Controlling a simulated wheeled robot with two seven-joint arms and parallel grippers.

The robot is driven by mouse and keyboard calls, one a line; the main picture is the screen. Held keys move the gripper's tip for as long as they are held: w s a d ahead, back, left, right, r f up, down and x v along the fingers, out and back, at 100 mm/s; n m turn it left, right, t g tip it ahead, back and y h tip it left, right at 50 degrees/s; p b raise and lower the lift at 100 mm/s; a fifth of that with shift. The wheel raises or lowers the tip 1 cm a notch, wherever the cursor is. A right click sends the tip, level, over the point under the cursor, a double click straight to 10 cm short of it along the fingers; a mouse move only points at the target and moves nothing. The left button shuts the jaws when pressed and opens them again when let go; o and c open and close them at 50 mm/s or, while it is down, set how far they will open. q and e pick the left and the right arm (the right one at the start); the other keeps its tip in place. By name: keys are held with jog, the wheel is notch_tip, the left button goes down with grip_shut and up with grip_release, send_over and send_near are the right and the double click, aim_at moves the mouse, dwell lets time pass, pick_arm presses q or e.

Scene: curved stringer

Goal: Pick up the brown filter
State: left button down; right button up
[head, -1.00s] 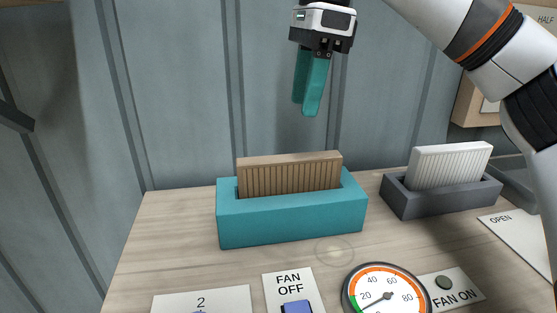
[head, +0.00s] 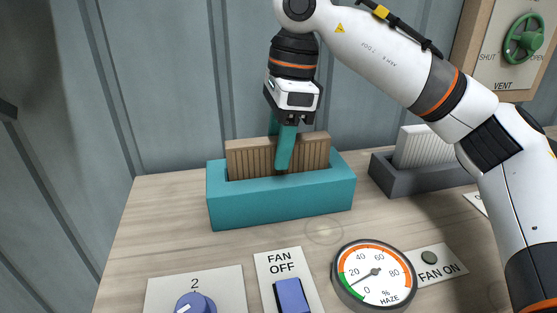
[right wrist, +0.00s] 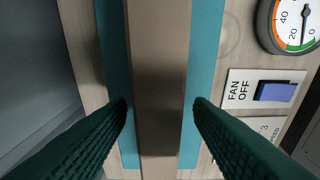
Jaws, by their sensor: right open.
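The brown filter (head: 250,158), a ribbed upright slab, stands in the slot of the teal holder (head: 280,205). My right gripper (head: 282,155) has come down over the filter, with one teal finger in front of it and the other mostly hidden behind it. In the right wrist view the right gripper (right wrist: 160,112) is open, with one finger on each side of the filter's top edge (right wrist: 160,60). Gaps show between the fingers and the filter in that view. The teal holder (right wrist: 205,50) lies below. My left gripper is not in view.
A white filter (head: 421,147) stands in a grey holder (head: 385,183) to the right, behind my right arm. A haze gauge (head: 374,275), a FAN OFF switch (head: 292,293), a FAN ON panel (head: 438,264) and a blue knob (head: 196,304) are in front. A grey wall is close behind.

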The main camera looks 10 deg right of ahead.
jog(key=shift+w+f, duration=0.1)
jog(key=shift+f, duration=0.3)
grip_shut()
jog(key=shift+r, duration=0.1)
